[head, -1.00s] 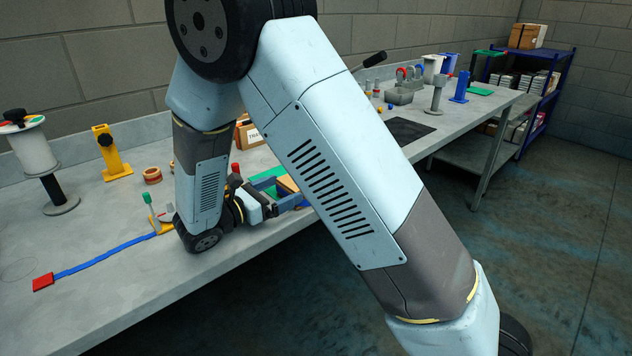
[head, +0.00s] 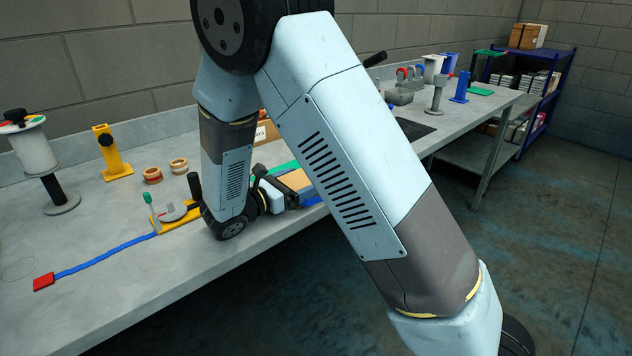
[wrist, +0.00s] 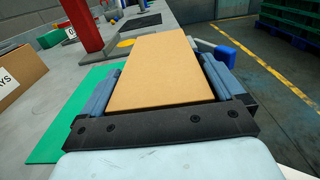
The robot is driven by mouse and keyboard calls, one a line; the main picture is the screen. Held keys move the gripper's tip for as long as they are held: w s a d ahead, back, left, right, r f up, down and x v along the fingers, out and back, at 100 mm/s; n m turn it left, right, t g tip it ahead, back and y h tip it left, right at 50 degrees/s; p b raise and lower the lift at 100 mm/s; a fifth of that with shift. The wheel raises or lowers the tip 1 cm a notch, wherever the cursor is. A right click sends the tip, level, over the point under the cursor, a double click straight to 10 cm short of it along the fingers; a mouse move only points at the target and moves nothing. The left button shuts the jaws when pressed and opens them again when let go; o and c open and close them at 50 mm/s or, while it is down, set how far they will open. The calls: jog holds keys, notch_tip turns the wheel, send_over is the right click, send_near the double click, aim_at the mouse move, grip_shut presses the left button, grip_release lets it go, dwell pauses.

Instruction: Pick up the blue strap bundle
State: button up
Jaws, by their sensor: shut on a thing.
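My gripper (wrist: 160,68) shows in the wrist view with its two blue-grey jaws closed on the sides of a flat tan block (wrist: 162,72). The block also shows in the head view (head: 296,180), partly behind my arm. A bright blue piece (wrist: 225,53) sits just beyond the right jaw; I cannot tell whether it is strap on the block. No strap shows across the block's top. A long blue strap (head: 105,258) lies on the bench at left, between a red end piece (head: 43,282) and a yellow tool (head: 178,222), apart from my gripper.
A green mat (wrist: 70,125) lies left of the block in the wrist view, with a labelled cardboard box (wrist: 20,72) and a red post (wrist: 82,25) nearby. Tape rolls (head: 152,175), a yellow stand (head: 112,153) and a white spool (head: 32,150) stand on the left bench. The floor is open at right.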

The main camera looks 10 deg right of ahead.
jog(key=c, duration=0.6)
